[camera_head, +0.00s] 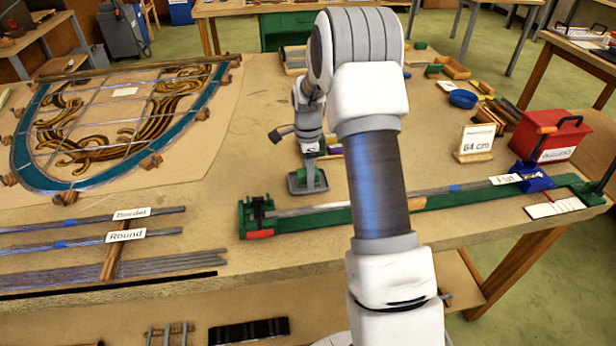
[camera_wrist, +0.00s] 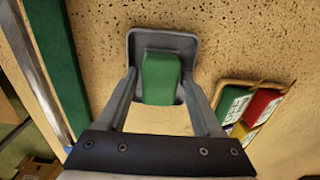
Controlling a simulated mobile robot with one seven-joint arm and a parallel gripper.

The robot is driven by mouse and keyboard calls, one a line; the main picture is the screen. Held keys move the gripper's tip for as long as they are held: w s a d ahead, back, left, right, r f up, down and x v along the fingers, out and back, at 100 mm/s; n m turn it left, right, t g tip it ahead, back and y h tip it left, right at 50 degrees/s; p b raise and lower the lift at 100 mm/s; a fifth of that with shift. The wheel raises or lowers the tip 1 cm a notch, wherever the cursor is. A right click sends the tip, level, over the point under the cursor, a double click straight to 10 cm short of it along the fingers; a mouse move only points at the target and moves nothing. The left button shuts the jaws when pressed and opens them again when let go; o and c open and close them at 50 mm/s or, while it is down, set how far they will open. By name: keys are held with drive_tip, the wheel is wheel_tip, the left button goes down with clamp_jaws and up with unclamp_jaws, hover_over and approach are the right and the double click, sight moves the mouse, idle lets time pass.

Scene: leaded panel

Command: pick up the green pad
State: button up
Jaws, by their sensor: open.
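The green pad (camera_wrist: 161,78) is a small green block sitting in a shallow grey tray (camera_wrist: 136,42) with rounded corners. My gripper (camera_wrist: 158,84) is open, with one finger on each side of the pad. Clear gaps show between the fingers and the pad in the wrist view. In the head view my gripper (camera_head: 308,178) points down over the grey tray on the workbench, and only a little of the pad's green shows between the fingers. How far the fingertips are above the tray floor I cannot tell.
A long green rail (camera_head: 330,215) lies in front of the gripper. A small tray (camera_wrist: 268,88) with labelled green, red and yellow pieces is close at right in the wrist view. The leaded panel (camera_head: 115,120) lies at left; a "64 cm" sign (camera_head: 474,142) and red box (camera_head: 553,140) stand at right.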

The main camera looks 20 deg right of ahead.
clamp_jaws()
idle(0.3)
wheel_tip(320, 180, up, 4)
drive_tip(key=shift+r, duration=0.25)
drive_tip(key=s+d+r, duration=0.2)
drive_tip(key=d+r, duration=0.4)
drive_tip(key=d, duration=0.5)
drive_tip(key=shift+s+d+r, duration=0.2)
drive_tip(key=shift+s+d, duration=0.05)
drive_tip(key=shift+s, duration=0.05)
